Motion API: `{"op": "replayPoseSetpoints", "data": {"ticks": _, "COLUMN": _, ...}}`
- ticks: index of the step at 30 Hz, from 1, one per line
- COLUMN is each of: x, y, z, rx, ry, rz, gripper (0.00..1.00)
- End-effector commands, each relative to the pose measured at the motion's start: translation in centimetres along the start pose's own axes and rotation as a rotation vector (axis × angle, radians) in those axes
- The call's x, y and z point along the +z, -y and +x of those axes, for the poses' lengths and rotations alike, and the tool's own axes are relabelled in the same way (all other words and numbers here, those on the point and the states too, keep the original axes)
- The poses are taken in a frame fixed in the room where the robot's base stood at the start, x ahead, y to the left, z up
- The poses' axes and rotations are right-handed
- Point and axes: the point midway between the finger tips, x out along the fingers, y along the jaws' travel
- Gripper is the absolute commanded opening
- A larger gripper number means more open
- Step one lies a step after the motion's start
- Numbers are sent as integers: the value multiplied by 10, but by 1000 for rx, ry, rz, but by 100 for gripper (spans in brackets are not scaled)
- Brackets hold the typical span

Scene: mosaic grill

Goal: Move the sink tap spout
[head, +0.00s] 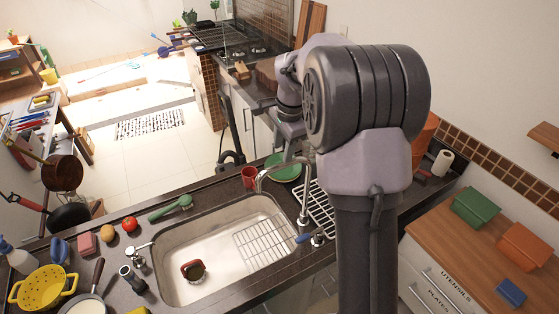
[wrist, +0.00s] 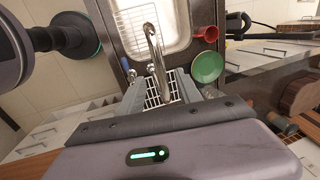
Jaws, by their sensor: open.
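In the wrist view the spout (wrist: 155,52) runs up the picture towards the sink. My gripper (wrist: 162,86) is open, and the spout lies between its two fingers in that view. I cannot tell how far the fingers are above the spout; no contact is visible. In the head view my gripper is largely hidden behind my arm, just above and behind the tap. A blue-handled lever (head: 306,237) stands by the tap base.
The sink (head: 215,222) holds a wire rack and a red-rimmed round item. A red cup (head: 249,177) and green plate (head: 283,166) stand close behind the spout. A dish rack is right of the tap.

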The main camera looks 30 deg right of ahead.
Motion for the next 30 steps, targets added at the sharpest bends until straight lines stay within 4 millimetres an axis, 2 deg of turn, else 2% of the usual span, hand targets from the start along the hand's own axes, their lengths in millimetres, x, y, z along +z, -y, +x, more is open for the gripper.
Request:
{"op": "replayPoseSetpoints", "data": {"ticks": 1, "x": 1, "y": -1, "z": 14, "rx": 4, "ry": 2, "rz": -1, "gripper": 41}}
{"op": "replayPoseSetpoints", "data": {"ticks": 3, "x": 0, "y": -1, "z": 31, "rx": 2, "ry": 1, "rz": -1, "gripper": 41}}
{"op": "replayPoseSetpoints", "data": {"ticks": 9, "x": 0, "y": 0, "z": 60, "rx": 1, "ry": 0, "rz": -2, "gripper": 41}}
{"op": "replayPoseSetpoints", "data": {"ticks": 19, "x": 0, "y": 0, "z": 66, "rx": -1, "ry": 0, "rz": -1, "gripper": 41}}
{"op": "replayPoseSetpoints", "data": {"ticks": 20, "x": 0, "y": 0, "z": 66, "rx": -1, "ry": 0, "rz": -1, "gripper": 40}}
{"op": "replayPoseSetpoints", "data": {"ticks": 26, "x": 0, "y": 0, "z": 66, "rx": -1, "ry": 0, "rz": -2, "gripper": 0}}
{"op": "replayPoseSetpoints", "data": {"ticks": 30, "x": 0, "y": 0, "z": 66, "rx": -1, "ry": 0, "rz": -2, "gripper": 0}}
